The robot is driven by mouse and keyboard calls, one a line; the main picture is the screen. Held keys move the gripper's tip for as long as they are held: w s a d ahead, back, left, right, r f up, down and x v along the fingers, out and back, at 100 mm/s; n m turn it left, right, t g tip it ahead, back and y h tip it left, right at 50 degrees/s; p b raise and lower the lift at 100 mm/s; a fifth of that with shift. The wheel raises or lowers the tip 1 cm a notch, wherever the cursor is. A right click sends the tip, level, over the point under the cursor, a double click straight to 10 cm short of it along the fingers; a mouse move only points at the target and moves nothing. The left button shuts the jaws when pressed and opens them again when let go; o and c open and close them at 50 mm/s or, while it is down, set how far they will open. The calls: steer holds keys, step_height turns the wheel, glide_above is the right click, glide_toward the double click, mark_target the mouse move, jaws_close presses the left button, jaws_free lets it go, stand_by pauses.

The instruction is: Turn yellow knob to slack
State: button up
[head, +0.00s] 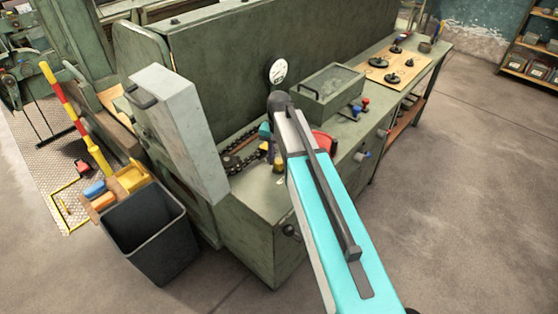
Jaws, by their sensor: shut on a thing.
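The yellow knob (278,163) shows as a small yellow patch low on the bench, just left of my turquoise arm. My gripper (267,150) is down at this spot, at the end of my arm. It is small in the view and partly hidden behind my arm link. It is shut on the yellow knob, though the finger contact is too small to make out. The knob's angle and any slack marking cannot be read. A round white dial gauge (278,70) stands behind my wrist.
A dark chain (240,160) lies left of my gripper. A red round part (323,140) is right of my arm. A green tray (333,90) and small red and blue knobs (361,106) are further right. A grey upright panel (180,130) and dark bin (148,236) stand left.

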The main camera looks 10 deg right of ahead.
mark_target(280, 160)
steer(key=m, duration=0.6)
steer(key=shift+d, duration=0.15)
steer(key=m, duration=0.5)
steer(key=shift+m+b, duration=0.3)
steer(key=shift+b, duration=0.1)
steer(key=o, duration=1)
steer(key=shift+o, duration=0.2)
steer(key=shift+r, duration=0.1)
step_height(280, 160, up, 14)
steer(key=b, duration=0.2)
steer(key=shift+f+b, duration=0.2)
steer(key=shift+b, duration=0.2)
steer(key=shift+r, duration=0.15)
